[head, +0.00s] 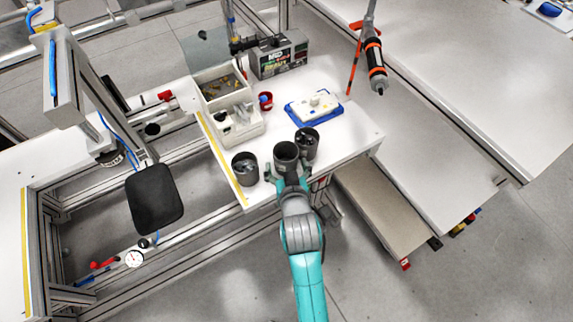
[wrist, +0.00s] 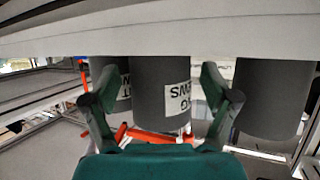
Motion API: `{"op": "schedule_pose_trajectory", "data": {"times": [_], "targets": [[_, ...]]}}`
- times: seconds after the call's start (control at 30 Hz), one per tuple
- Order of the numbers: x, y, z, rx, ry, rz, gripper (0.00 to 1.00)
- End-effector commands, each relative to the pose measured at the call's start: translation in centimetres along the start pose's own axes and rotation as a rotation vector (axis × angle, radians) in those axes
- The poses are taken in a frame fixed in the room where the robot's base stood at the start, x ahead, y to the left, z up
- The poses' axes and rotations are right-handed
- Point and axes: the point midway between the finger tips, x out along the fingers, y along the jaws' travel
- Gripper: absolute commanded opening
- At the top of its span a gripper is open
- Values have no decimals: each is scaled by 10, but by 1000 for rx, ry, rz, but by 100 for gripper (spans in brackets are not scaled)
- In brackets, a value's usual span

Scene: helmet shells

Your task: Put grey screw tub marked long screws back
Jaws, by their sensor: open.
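Three dark grey tubs stand near the front edge of the white table. The middle tub (head: 286,152) has a white label in the wrist view (wrist: 178,100), upside down, with letters that look like the ends of "LONG SCREWS". My gripper (head: 288,174) is open, with one finger on each side of this tub. In the wrist view my gripper (wrist: 160,84) frames its lower-middle part; I cannot tell whether the fingers touch it. The left tub (head: 244,170) stands apart. The right tub (head: 307,140) is close behind the middle one, its label partly hidden in the wrist view.
A white part sits on a blue tray (head: 289,114). A labelled box (head: 280,54) is at the back. A screwdriver (head: 374,65) hangs at the right.

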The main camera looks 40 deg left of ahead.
Motion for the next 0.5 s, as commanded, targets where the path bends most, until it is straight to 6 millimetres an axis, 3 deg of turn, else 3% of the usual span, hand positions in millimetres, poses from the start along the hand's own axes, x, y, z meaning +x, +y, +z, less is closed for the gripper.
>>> {"op": "schedule_pose_trajectory", "data": {"times": [0.5], "targets": [[-94, 0, 1, 0, -2, 0, 86]]}}
